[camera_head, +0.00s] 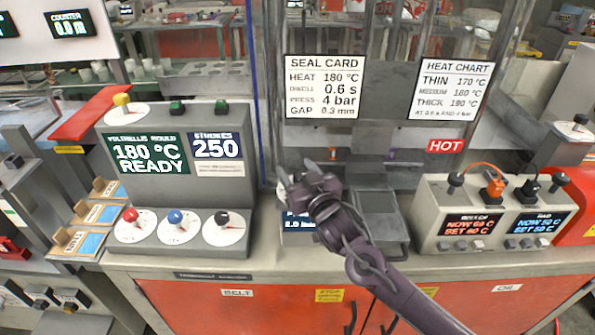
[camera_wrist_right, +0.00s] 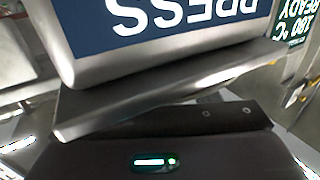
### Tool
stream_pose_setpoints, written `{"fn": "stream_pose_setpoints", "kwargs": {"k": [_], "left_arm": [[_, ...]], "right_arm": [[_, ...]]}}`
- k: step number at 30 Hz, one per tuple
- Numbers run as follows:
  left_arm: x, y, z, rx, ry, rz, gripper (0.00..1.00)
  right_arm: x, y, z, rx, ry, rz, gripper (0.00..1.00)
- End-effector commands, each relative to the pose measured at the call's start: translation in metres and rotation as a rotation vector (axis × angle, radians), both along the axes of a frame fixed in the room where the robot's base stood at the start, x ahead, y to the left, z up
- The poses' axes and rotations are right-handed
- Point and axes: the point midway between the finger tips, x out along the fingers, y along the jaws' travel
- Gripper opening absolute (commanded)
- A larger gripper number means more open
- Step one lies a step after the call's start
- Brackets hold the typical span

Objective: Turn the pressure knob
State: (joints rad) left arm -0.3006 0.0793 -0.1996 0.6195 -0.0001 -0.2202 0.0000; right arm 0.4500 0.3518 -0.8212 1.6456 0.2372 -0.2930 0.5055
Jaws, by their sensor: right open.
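My right gripper (camera_head: 297,174) is open, near the middle of the head view, in front of the machine's centre. Below it is a small blue display (camera_head: 297,224), partly hidden by my gripper and arm. In the right wrist view, a blue panel (camera_wrist_right: 165,25) with the upside-down word PRESS is close up above a grey metal edge. I cannot make out a pressure knob there; my gripper may hide it. On the left console, red (camera_head: 130,215), blue (camera_head: 175,218) and black (camera_head: 221,218) knobs sit on white dials. My left gripper is not in view.
A grey console (camera_head: 174,180) reads 180 °C READY and 250. The seal card (camera_head: 325,86) reads PRESS 4 bar. A grey box (camera_head: 490,238) with two displays and an orange plug stands at right. A red HOT sign (camera_head: 445,146) hangs near the machine.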

Motion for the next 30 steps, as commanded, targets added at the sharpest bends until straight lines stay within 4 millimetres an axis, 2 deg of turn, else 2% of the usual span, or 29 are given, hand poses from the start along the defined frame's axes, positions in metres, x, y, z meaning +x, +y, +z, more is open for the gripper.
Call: {"fn": "stream_pose_setpoints", "kwargs": {"k": [7, 15, 21, 30], "left_arm": [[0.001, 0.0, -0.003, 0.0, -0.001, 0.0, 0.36], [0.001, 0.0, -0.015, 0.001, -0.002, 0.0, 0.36], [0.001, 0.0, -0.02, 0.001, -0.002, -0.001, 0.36], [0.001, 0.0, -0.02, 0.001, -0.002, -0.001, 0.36]], "right_arm": [[-0.007, -0.003, -0.002, 0.0, 0.001, 0.001, 0.55], [-0.046, -0.022, -0.004, -0.001, 0.002, 0.001, 0.55], [-0.066, -0.032, -0.002, 0.0, 0.0, 0.001, 0.55], [-0.071, -0.034, 0.0, 0.0, 0.0, 0.0, 0.55]]}}
